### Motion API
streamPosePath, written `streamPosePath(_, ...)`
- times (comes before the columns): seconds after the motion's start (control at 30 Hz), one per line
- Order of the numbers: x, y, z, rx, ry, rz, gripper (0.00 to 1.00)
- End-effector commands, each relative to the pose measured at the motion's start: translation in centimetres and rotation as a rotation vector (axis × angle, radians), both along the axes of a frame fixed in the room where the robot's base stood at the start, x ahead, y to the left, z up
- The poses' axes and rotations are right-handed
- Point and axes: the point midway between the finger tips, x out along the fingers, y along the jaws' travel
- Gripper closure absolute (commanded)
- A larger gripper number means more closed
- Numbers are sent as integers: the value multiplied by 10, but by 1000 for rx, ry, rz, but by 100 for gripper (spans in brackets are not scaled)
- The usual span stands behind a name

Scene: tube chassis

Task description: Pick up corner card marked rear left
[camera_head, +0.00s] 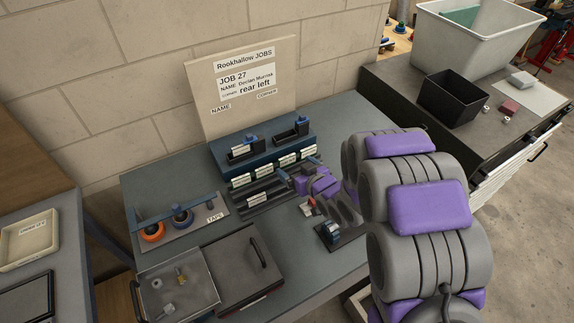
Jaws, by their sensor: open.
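A blue stepped rack (262,165) stands on the grey bench in front of the job board. Several small white cards sit in rows on it, one of them a lower-front card (258,199). Their print is too small to read, so I cannot tell which is marked rear left. My gripper (288,178) is open at the right end of the rack's lower row, above or beside the cards there. My arm hides the bench behind it, and I cannot tell whether the fingers touch a card.
The job board (245,85) reads JOB 27, corner rear left. A black bin (452,95) stands on the right cabinet.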

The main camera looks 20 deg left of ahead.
Motion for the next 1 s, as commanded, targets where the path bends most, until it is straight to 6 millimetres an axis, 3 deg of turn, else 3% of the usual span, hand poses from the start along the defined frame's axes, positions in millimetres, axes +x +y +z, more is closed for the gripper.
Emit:
streamPosePath(0.27,8,8,-5,0,2,1,2)
streamPosePath(0.6,36,36,-19,0,0,1,2)
streamPosePath(0.87,41,41,-20,-1,0,-2,2)
streamPosePath(1.0,41,44,-20,-3,-1,-1,17)
